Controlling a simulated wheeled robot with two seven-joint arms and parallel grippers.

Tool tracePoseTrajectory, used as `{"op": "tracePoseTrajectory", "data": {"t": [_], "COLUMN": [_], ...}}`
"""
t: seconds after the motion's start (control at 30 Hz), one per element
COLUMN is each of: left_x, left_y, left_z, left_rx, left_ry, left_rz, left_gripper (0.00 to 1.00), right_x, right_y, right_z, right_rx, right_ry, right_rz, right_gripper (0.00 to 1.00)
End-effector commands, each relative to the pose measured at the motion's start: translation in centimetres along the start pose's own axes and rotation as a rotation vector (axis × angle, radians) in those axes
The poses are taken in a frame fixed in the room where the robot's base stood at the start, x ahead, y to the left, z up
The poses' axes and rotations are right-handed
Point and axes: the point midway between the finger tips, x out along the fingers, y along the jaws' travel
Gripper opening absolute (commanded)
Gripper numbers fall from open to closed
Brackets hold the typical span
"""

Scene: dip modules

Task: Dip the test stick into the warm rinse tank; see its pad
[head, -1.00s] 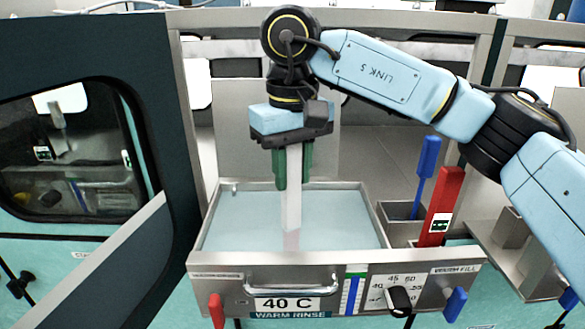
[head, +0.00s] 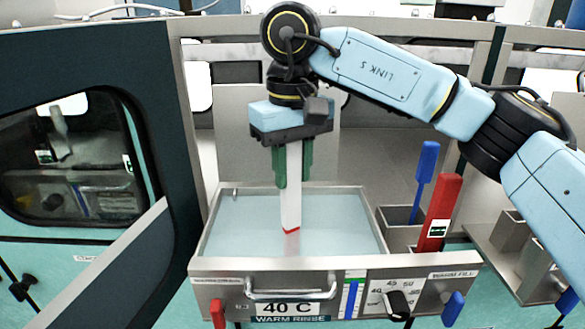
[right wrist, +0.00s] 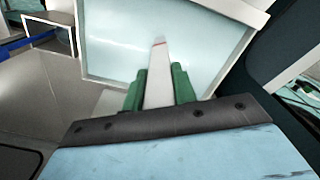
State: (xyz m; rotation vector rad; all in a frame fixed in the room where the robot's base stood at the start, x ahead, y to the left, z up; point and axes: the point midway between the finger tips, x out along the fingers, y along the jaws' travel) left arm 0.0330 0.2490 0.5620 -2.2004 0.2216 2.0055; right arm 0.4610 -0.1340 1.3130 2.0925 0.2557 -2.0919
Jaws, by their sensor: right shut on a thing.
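My right gripper (head: 293,172) is above the warm rinse tank (head: 376,222), its green fingers shut on the white test stick (head: 291,205). The stick hangs upright with its lower end pointing down at the pale blue water (head: 245,225). My left gripper is not in view.
The tank front has a 40 C label (head: 288,308), a handle (head: 290,292) and a dial (head: 397,305). A red stick (head: 440,205) and a blue stick (head: 426,165) stand in holders to the right. A dark-framed panel (head: 90,130) with a window stands left.

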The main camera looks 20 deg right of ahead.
Motion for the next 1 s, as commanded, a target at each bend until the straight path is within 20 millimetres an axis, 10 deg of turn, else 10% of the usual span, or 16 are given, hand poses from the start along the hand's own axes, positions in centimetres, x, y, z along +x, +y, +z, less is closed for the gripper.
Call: {"op": "tracePoseTrajectory", "data": {"t": [1.0], "left_x": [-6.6], "left_y": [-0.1], "left_z": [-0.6], "left_rx": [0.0], "left_ry": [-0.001], "left_rz": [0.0], "left_gripper": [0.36], "right_x": [-8.6], "right_y": [0.0], "right_z": [0.0], "right_rx": [-0.001], "right_ry": [0.0], "right_rz": [-0.001], "right_gripper": [0.09]}}
